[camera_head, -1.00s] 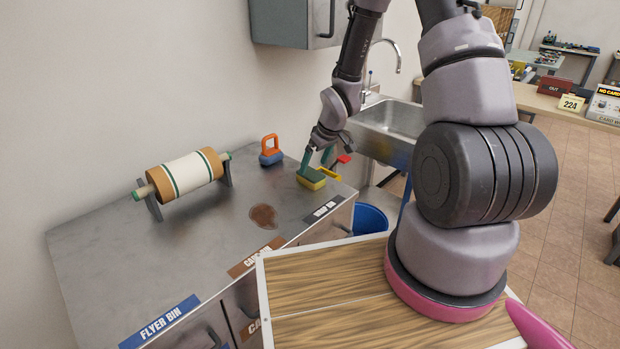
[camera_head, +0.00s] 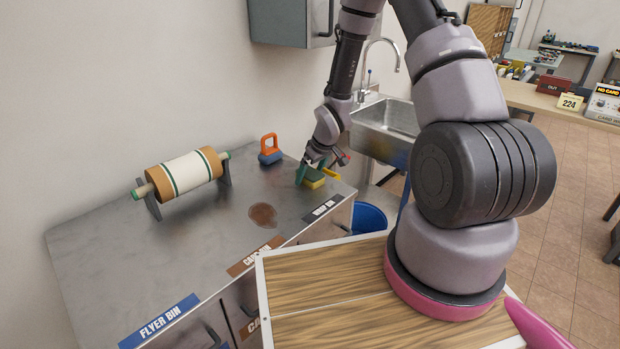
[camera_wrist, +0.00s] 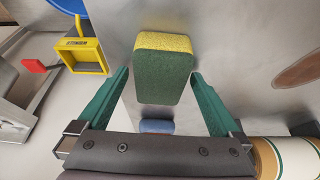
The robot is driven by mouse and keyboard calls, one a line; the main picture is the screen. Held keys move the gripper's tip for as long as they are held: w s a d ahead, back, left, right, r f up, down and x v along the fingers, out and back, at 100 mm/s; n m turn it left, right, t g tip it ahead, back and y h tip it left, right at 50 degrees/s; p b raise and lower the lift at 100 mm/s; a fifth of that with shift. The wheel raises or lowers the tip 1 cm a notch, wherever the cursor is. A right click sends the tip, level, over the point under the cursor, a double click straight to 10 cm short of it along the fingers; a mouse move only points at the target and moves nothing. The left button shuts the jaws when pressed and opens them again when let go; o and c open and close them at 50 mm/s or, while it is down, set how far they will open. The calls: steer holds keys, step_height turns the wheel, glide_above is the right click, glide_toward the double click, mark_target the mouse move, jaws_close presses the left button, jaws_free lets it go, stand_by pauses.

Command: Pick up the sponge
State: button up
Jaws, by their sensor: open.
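The sponge (camera_head: 314,179), yellow with a green face, lies on the metal counter (camera_head: 205,240) near its right end. In the wrist view the sponge (camera_wrist: 163,66) sits between and just ahead of the fingertips of my gripper (camera_wrist: 160,80). The two green fingers are open, one on each side, with a visible gap to the sponge. In the head view my gripper (camera_head: 311,175) is down at the sponge and partly hides it.
An orange and blue handled item (camera_head: 270,150) stands behind and left of the sponge. A yellow square item (camera_wrist: 82,48) lies close beside the left finger. A striped roller (camera_head: 186,173) is farther left. A brown stain (camera_head: 263,215) marks the counter. A sink (camera_head: 388,125) is behind right.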

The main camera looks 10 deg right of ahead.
mark_target(310, 172)
steer(key=shift+f, duration=0.15)
steer(key=c, duration=1.3)
step_height(310, 172, up, 10)
steer(key=shift+r, duration=0.2)
